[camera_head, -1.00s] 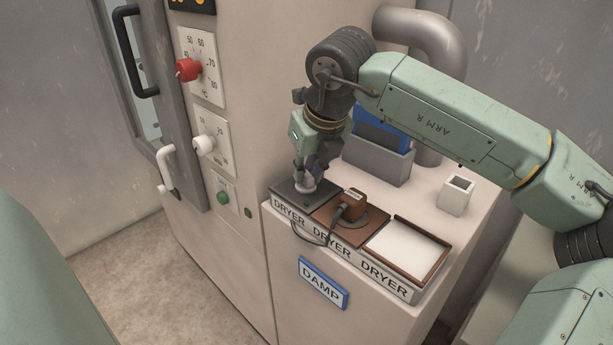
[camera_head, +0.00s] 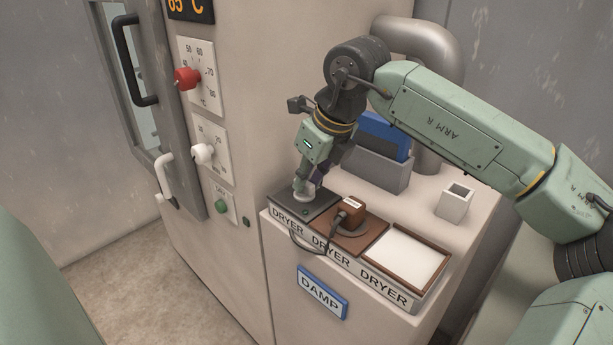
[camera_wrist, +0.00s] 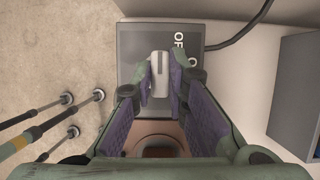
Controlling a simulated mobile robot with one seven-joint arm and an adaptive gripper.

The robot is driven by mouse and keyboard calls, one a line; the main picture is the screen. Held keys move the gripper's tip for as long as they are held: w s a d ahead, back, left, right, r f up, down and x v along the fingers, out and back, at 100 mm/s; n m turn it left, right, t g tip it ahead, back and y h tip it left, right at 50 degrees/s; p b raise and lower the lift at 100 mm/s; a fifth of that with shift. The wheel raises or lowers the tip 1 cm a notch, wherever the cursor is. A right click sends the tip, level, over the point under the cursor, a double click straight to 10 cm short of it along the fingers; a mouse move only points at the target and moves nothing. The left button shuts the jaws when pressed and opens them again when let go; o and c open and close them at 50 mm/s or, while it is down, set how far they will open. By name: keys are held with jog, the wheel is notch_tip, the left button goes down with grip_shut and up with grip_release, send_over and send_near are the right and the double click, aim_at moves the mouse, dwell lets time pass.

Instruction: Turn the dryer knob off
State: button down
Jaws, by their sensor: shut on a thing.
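The dryer knob (camera_wrist: 159,72) is a pale, bar-shaped knob on a dark plate (camera_wrist: 130,45) with partly covered white lettering beginning "OF". In the wrist view its bar points up the picture, and its lower part is between my gripper's purple-padded fingers. In the head view my gripper (camera_head: 307,188) comes down tilted onto the dark plate, at the left end of the row labelled DRYER.
Beside the dark plate sit a brown plate with a brown device (camera_head: 350,212) and a framed white tray (camera_head: 405,256). A grey holder with blue folders (camera_head: 378,168) and a pale cup (camera_head: 455,201) stand behind. The cabinet carries a red knob (camera_head: 186,78) and a white knob (camera_head: 203,153).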

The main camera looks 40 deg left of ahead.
jog(key=c, duration=1.6)
grip_release()
jog(key=v, duration=1.2)
jog(key=shift+a, duration=0.1)
